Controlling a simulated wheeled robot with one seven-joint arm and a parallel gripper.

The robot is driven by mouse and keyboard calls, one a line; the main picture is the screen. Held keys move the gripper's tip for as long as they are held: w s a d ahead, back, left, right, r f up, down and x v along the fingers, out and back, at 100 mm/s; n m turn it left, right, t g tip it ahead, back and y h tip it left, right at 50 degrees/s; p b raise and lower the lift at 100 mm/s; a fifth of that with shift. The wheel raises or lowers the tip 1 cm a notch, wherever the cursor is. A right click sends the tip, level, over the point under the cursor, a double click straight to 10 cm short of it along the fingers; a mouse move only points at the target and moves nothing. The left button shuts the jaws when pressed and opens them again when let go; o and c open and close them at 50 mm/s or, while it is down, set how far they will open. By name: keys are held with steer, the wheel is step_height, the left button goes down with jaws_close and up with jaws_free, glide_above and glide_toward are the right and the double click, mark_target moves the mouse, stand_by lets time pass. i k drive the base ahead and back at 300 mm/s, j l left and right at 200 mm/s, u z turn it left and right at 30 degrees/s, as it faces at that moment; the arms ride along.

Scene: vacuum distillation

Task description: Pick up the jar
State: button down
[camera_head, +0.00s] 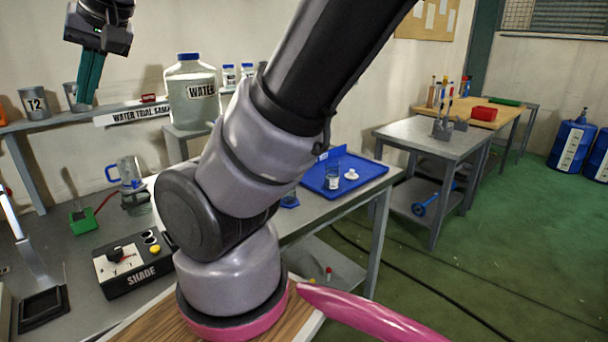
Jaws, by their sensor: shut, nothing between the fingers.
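My gripper (87,92) hangs at the upper left, its teal fingers shut and pointing down. The fingertips overlap a grey metal cup (72,93) in the picture; I cannot tell whether they touch it. A large clear jar (192,105) with a blue lid and a WATER label stands right of my gripper, well apart from it. Two small blue-lidded jars (229,77) stand behind it to the right. A small clear glass vessel (332,178) stands upright in the blue tray (362,172). Which of these the task calls the jar is not clear.
A grey can marked T2 (34,103) stands on the shelf left of my gripper. Below are a glass vessel with a blue clamp (128,172) and a SHADE control box (132,264). My arm crosses the middle and hides part of the bench.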

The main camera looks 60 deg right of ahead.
mark_target(332, 176)
steer(key=z, duration=2.1)
